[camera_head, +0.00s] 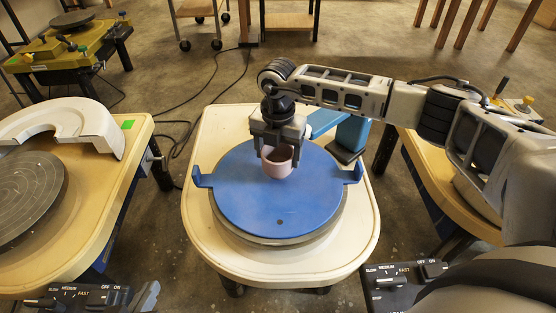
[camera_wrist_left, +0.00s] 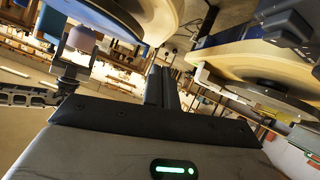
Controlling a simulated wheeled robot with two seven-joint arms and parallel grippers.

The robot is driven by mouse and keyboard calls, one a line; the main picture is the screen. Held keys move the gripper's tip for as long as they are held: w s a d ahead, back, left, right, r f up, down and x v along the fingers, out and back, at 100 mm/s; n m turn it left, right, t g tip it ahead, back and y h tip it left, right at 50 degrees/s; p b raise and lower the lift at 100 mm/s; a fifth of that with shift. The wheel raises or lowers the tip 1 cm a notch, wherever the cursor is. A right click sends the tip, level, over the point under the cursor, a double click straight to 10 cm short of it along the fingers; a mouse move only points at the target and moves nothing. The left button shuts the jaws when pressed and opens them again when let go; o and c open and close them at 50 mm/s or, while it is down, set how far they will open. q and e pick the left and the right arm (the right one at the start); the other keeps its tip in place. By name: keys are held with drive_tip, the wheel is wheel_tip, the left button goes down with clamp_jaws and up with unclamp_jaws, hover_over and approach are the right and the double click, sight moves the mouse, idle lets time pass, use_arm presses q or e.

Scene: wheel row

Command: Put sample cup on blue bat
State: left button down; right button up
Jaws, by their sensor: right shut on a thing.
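The sample cup (camera_head: 279,168) is a small pinkish cup over the middle of the blue bat (camera_head: 240,205). My right gripper (camera_head: 280,153) is shut on the cup from above. The cup looks upright; whether its base touches the bat is hard to tell. The bat is a round blue disc with a lug at each side, lying on the middle wheel. My left gripper is not seen in the head view. In the left wrist view its fingers (camera_wrist_left: 165,86) stand together, shut, with nothing seen between them.
The middle wheel's cream table (camera_head: 290,262) surrounds the bat. A left wheel table (camera_head: 105,185) carries a grey wheel head and a cream splash pan (camera_head: 95,120). Another wheel table (camera_head: 450,190) stands at the right, partly behind my right arm. A blue stool-like part (camera_head: 350,135) sits behind the bat.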

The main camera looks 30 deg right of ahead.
wheel_tip(320, 180, down, 2)
drive_tip(key=shift+f, duration=0.1)
use_arm(q)
drive_tip(key=shift+d+r, duration=0.2)
drive_tip(key=shift+r, duration=0.4)
use_arm(e)
drive_tip(key=o, duration=1.1)
drive_tip(key=shift+c, duration=0.2)
